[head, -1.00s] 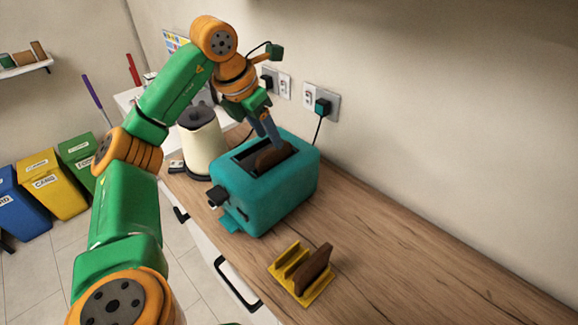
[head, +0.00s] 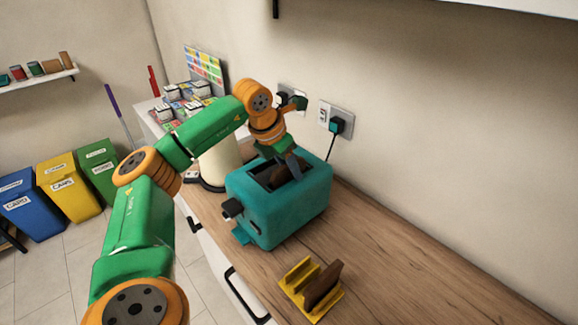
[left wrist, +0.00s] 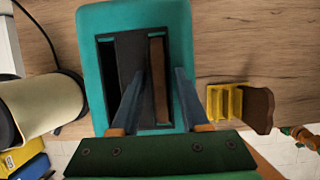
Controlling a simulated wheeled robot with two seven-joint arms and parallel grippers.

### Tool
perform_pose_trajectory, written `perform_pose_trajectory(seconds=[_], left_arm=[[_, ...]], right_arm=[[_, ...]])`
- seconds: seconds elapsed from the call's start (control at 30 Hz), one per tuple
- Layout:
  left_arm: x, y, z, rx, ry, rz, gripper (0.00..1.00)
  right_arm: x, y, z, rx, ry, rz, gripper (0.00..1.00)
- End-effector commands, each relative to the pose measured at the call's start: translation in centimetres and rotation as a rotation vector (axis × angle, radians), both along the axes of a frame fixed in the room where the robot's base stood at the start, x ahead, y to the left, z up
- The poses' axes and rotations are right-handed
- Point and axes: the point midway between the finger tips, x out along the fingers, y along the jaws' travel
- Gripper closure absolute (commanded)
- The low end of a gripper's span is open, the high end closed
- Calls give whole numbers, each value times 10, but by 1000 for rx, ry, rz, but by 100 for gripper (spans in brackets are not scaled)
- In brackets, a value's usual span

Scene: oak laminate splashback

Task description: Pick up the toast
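The toast, a brown slice (head: 281,174), stands in a slot of the teal toaster (head: 272,212). In the left wrist view, the toast (left wrist: 158,80) is a narrow upright strip in the right-hand slot of the toaster (left wrist: 180,22). My left gripper (head: 289,166) is over the toaster's top, fingers pointing down at the slots. In the left wrist view, the gripper (left wrist: 159,72) is open, one finger on each side of the toast, with a gap on the left side. The toast's lower part is hidden in the slot. My right gripper is not in view.
A yellow rack (head: 296,276) holding a brown slice (head: 323,285) stands on the wooden counter (head: 390,285) in front of the toaster. A cream kettle (head: 217,165) stands behind it on the left. A plug and cord (head: 336,126) hang at the wall. The counter to the right is clear.

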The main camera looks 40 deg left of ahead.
Motion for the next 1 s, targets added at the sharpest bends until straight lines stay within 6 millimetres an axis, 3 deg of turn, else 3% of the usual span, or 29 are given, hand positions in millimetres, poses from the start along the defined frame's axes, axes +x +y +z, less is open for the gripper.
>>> perform_pose_trajectory(seconds=[0.03, 0.13, 0.57, 1.0], left_arm=[[0, 0, 0, 0, 1, 0, 74], [0, 0, 0, 0, 1, 0, 100], [1, 0, 7, 0, -3, 0, 100], [1, 0, 87, -2, -3, 1, 100]], right_arm=[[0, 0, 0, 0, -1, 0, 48], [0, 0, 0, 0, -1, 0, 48], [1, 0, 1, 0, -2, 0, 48], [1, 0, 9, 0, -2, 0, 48]])
